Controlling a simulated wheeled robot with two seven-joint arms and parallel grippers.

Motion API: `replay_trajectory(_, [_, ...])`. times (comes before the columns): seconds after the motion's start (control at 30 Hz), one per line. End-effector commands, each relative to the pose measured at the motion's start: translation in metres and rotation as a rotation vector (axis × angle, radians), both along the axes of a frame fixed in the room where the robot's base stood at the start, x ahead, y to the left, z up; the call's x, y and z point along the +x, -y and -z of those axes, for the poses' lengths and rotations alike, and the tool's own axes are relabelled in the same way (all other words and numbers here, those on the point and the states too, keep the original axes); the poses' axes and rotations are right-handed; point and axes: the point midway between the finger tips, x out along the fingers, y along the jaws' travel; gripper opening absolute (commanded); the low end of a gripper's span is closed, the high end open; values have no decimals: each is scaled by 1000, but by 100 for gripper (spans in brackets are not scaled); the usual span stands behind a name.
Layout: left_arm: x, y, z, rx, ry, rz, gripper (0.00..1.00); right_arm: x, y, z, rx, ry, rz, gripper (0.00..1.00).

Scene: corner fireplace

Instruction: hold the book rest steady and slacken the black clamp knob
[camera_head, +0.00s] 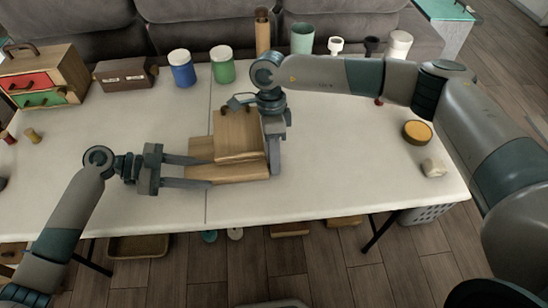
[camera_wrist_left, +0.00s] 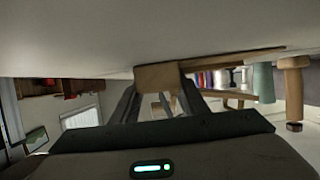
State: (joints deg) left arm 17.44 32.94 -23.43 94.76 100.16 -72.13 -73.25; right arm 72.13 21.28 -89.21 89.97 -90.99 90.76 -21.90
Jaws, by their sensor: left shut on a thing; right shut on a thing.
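The wooden book rest (camera_head: 238,134) stands on the white table, with its sloping board above a flat base (camera_head: 230,174). My left gripper (camera_head: 211,172) reaches in from the left and is shut on the base of the book rest. In the left wrist view the wooden end of the book rest (camera_wrist_left: 157,76) sits between the two finger tips. My right gripper (camera_head: 275,152) points down at the right side of the book rest and is shut. The black clamp knob is hidden there, behind the right gripper's fingers and wrist.
At the back stand a brown box (camera_head: 125,73), a blue jar (camera_head: 182,68), a green jar (camera_head: 222,65) and several cups. A small drawer chest (camera_head: 45,78) is at the left. A round yellow-topped tin (camera_head: 417,132) lies at the right.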

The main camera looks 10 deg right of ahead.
Motion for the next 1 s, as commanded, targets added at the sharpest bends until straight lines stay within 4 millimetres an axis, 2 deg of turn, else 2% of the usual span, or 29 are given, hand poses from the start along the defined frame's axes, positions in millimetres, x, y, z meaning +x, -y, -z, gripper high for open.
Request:
replay_trajectory(0.3, [0,0,0,0,0,1,11,1,0,0,3,-16,1,2])
replay_trajectory(0.33, [0,0,0,0,0,1,11,1,0,0,3,-16,1,27])
replay_trajectory(0.4, [0,0,0,0,0,1,11,1,0,0,3,-16,1,44])
replay_trajectory(0.77, [0,0,0,0,0,0,11,1,0,-1,3,-15,0,44])
replay_trajectory(1.0, [0,0,0,0,0,0,11,7,0,-18,3,-15,1,44])
